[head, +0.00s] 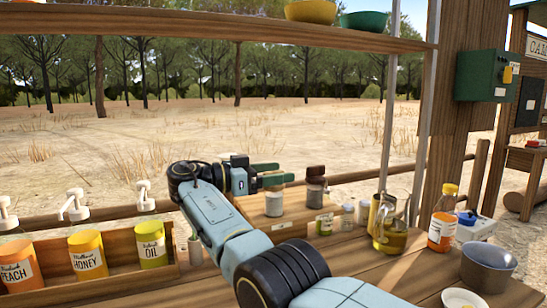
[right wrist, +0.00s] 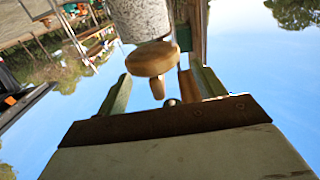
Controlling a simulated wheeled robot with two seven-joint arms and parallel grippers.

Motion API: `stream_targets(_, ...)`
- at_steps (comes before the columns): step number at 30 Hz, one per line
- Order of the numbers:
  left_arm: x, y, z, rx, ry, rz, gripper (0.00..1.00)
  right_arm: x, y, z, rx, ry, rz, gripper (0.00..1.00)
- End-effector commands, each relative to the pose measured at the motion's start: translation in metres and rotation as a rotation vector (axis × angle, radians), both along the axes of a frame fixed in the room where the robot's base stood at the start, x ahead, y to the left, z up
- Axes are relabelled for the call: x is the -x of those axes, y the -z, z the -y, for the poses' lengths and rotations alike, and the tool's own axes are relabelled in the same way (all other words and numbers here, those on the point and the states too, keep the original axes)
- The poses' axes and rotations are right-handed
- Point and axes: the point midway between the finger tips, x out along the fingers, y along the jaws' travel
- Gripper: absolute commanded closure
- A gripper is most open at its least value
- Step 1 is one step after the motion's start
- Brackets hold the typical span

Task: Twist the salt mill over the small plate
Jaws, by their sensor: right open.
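The salt mill (head: 274,203), pale and speckled, stands upright on the wooden riser at the back of the counter. In the right wrist view its pale body (right wrist: 140,18) and round wooden head with a small knob (right wrist: 152,60) show upside down. My right gripper (head: 268,174) is at the level of the mill's top, which its fingers partly hide in the head view. In the right wrist view its green fingers (right wrist: 163,92) are apart, with the wooden head between or just beyond them; contact cannot be told. The small plate (head: 459,299) lies at the front right, cut by the frame edge. My left gripper is out of view.
A dark-topped mill (head: 315,188) stands close right of the salt mill. Further right are small jars (head: 348,216), an oil jug (head: 391,235), an orange-labelled bottle (head: 442,225) and a grey bowl (head: 487,268). Pump bottles (head: 87,252) stand left. A shelf (head: 220,22) spans above.

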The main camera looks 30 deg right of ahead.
Motion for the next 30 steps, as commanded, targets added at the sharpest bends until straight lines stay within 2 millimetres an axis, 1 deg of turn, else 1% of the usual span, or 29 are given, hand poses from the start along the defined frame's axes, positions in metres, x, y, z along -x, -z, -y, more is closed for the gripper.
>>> stream_targets(1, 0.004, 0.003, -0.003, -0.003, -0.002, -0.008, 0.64, 0.000, -0.011, 0.000, 0.001, 0.001, 0.005, 0.31)
stream_targets(3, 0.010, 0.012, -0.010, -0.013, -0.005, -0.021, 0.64, 0.000, -0.024, 0.000, 0.002, 0.000, 0.006, 0.31)
stream_targets(6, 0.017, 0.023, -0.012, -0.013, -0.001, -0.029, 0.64, 0.000, -0.046, 0.000, 0.001, 0.000, 0.005, 0.31)
stream_targets(9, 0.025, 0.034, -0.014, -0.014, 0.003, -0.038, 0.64, 0.000, -0.063, 0.000, 0.001, 0.000, 0.004, 0.31)
stream_targets(12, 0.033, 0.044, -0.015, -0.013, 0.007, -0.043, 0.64, 0.000, -0.076, -0.001, 0.001, -0.001, 0.002, 0.31)
stream_targets(15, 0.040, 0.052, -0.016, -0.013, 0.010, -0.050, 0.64, 0.000, -0.085, -0.001, 0.001, -0.001, 0.002, 0.31)
stream_targets(19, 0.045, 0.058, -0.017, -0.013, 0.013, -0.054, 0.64, 0.000, -0.091, -0.001, 0.000, -0.001, 0.001, 0.31)
stream_targets(29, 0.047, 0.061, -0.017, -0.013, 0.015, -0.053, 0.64, 0.000, -0.093, -0.001, 0.000, -0.001, 0.001, 0.31)
stream_targets(30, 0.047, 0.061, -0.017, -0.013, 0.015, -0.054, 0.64, 0.000, -0.093, -0.001, 0.000, -0.001, 0.001, 0.32)
